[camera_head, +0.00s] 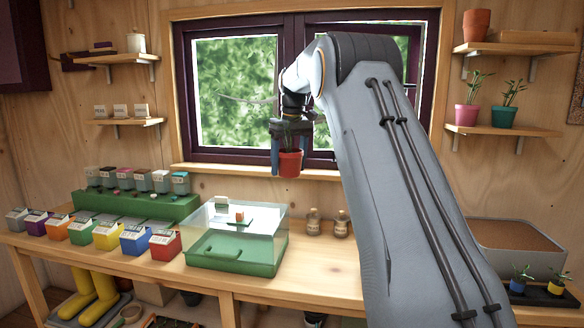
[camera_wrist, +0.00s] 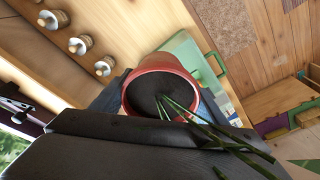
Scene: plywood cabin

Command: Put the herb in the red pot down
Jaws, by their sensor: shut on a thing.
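The red pot (camera_head: 290,164) hangs in the air in front of the window, well above the bench. My gripper (camera_head: 289,150) is shut on it, with a finger at its side. In the wrist view the red pot (camera_wrist: 160,82) shows its rim and dark soil, with thin green herb leaves (camera_wrist: 205,128) coming out toward the camera. In the head view the herb's leaves are mostly hidden by my gripper.
A clear-lidded green box (camera_head: 236,262) stands on the wooden bench (camera_head: 325,285). Colored seed boxes (camera_head: 107,236) line the left. Two corked jars (camera_head: 313,222) stand at the back. Bare bench shows right of the green box. Potted plants (camera_head: 467,115) sit on a right shelf.

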